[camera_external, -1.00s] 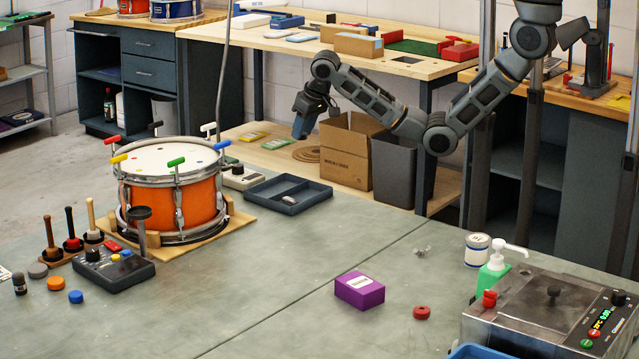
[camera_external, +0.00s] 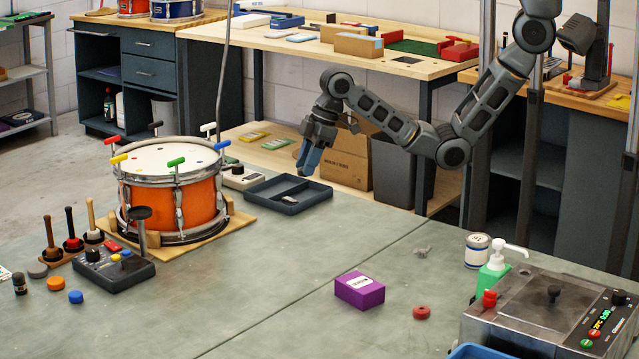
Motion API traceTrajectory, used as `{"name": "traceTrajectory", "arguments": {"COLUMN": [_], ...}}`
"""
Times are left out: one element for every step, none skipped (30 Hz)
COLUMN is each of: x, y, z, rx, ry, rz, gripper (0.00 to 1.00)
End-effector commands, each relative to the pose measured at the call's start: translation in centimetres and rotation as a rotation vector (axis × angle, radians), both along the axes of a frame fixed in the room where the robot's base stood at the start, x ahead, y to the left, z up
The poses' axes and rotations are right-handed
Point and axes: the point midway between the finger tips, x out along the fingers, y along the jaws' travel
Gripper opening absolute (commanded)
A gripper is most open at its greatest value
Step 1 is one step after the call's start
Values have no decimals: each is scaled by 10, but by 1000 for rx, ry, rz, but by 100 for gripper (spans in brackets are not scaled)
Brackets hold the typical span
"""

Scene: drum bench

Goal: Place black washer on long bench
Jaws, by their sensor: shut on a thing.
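My gripper (camera_external: 308,165) has blue fingers that point down. It is in the air above the far edge of the dark tray, with the low wooden shelf and cardboard box behind it. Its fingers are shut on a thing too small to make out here. I cannot pick out the black washer anywhere in this view, so I cannot tell whether it is the thing held. The large grey-green bench (camera_external: 250,290) fills the front of the view; the view does not settle whether this is the long bench.
The dark tray (camera_external: 262,183) holds a small pale thing. An orange drum (camera_external: 200,200) stands left of it. A purple box (camera_external: 359,290), a red ring (camera_external: 421,313), a can (camera_external: 477,251) and a green pump bottle (camera_external: 492,281) are at the right. The bench middle is clear.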

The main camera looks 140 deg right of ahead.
Motion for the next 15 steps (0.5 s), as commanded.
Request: {"name": "traceTrajectory", "arguments": {"x": [15, 23, 32, 39, 46, 54, 60, 65, 71, 76, 80, 84, 87, 89, 92], "y": [22, 35, 52, 65, 79, 97, 111, 125, 143, 158, 172, 191, 205, 218, 236], "z": [2, 1, 1, 1, 1, 1, 1, 2, 2, 2, 3, 3, 4, 4, 5], "rx": [0, 1, 1, 1, 2, 2, 2, 1, 1, 2, 2, 1, 1, 1, 0], "ry": [-1, -1, -1, -1, -1, 0, 0, -1, -2, -1, 0, -1, 0, -1, -1], "rz": [108, 174, 264, 331, 398, 490, 558, 626, 717, 787, 856, 948, 1016, 1080, 1165], "gripper": [6, 6, 6, 6, 6, 6, 6, 6, 6, 6, 6, 6, 6, 6, 6]}}
